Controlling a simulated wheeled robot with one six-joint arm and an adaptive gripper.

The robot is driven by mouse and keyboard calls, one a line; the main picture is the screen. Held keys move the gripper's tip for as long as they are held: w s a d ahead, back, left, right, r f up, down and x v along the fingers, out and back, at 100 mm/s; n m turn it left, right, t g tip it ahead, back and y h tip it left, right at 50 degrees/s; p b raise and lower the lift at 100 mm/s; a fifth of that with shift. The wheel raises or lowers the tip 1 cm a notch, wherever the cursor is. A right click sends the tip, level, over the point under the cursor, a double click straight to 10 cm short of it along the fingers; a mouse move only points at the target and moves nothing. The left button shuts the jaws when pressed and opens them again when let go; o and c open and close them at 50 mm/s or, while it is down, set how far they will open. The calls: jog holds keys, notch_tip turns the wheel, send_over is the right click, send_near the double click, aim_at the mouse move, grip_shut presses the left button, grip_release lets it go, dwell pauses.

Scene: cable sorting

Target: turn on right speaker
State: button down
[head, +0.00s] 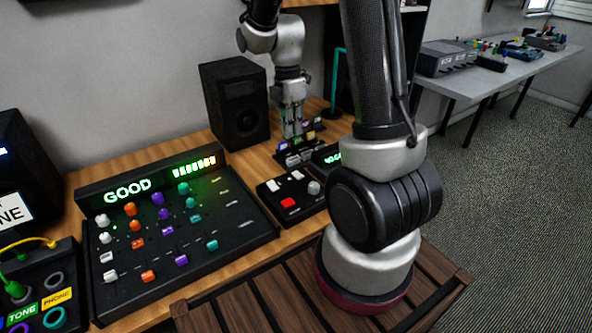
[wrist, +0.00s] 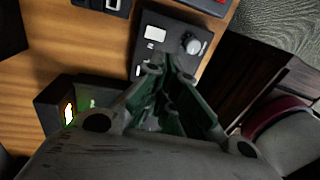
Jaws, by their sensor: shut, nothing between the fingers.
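A black speaker (head: 235,105) stands upright against the wall, to the right of the mixer in the head view. A second black box, perhaps the other speaker (head: 22,160), is cut off at the left edge. My gripper (head: 292,132) points down just right of the speaker, above or beside a small row of switches with coloured labels (head: 302,145); contact cannot be told. In the wrist view my gripper (wrist: 168,72) is shut and empty, close to a black control box (wrist: 150,20) with a white button and a grey knob. No switch on the speaker is discernible.
A mixer (head: 178,222) reading GOOD lies on the wooden table. Nearby is a control box (head: 292,192) with a red button. A teal post (head: 335,80) stands behind my arm. A patch panel (head: 40,290) is at lower left. A grey side table (head: 480,80) is far right.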

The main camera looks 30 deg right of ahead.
aim_at(294, 178)
jog(key=shift+f, duration=0.1)
jog(key=f, duration=0.4)
jog(key=s+f, duration=0.1)
jog(key=f, duration=0.8)
jog(key=shift+s+f, duration=0.35)
jog(key=shift+s, duration=0.05)
jog(key=shift+s+f, duration=0.1)
jog(key=shift+f, duration=0.2)
jog(key=shift+w+r, duration=0.25)
jog(key=shift+w, duration=0.55)
